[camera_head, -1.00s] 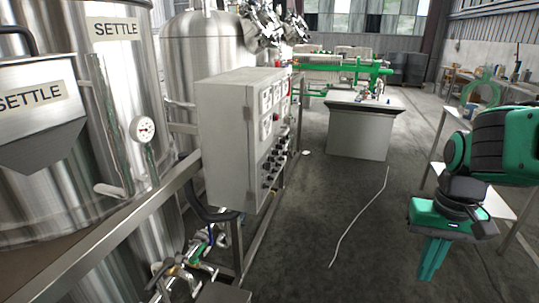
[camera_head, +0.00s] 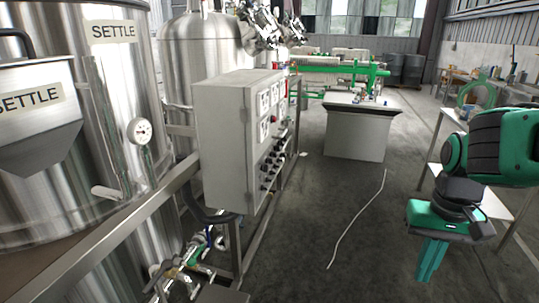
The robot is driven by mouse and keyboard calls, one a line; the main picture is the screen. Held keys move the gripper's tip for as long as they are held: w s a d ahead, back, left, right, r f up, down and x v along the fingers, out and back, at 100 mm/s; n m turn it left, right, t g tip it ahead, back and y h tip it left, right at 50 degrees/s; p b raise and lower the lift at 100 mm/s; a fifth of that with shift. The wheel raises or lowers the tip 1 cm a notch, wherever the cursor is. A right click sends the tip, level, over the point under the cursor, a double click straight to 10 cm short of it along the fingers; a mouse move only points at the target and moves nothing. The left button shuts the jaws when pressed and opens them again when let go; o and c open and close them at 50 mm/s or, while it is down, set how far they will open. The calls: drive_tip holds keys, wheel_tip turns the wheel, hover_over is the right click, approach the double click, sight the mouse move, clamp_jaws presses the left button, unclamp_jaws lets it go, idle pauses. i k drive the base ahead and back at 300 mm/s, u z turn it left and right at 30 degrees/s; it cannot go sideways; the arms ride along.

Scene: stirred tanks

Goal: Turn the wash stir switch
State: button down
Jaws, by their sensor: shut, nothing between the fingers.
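A grey control box (camera_head: 226,140) stands left of centre on a metal frame. Its right-hand face carries white square panels (camera_head: 264,103) above and rows of black switches (camera_head: 268,172) below. I see this face at a steep angle, and the labels are too small to read, so I cannot tell which switch is the wash stir switch. My gripper (camera_head: 428,272) is at the lower right, pointing down, with its green fingers together and empty. It is well apart from the box, with open floor between them.
A steel tank marked SETTLE (camera_head: 114,32) with a gauge (camera_head: 139,131) fills the left. A metal rail (camera_head: 140,222) and pipes with valves (camera_head: 190,262) run below the box. A grey bench (camera_head: 356,133) stands behind. White shelving (camera_head: 448,150) is at the right.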

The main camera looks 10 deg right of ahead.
sight(264, 167)
drive_tip(key=z, duration=0.9)
drive_tip(key=i, duration=0.35)
drive_tip(key=u, duration=0.05)
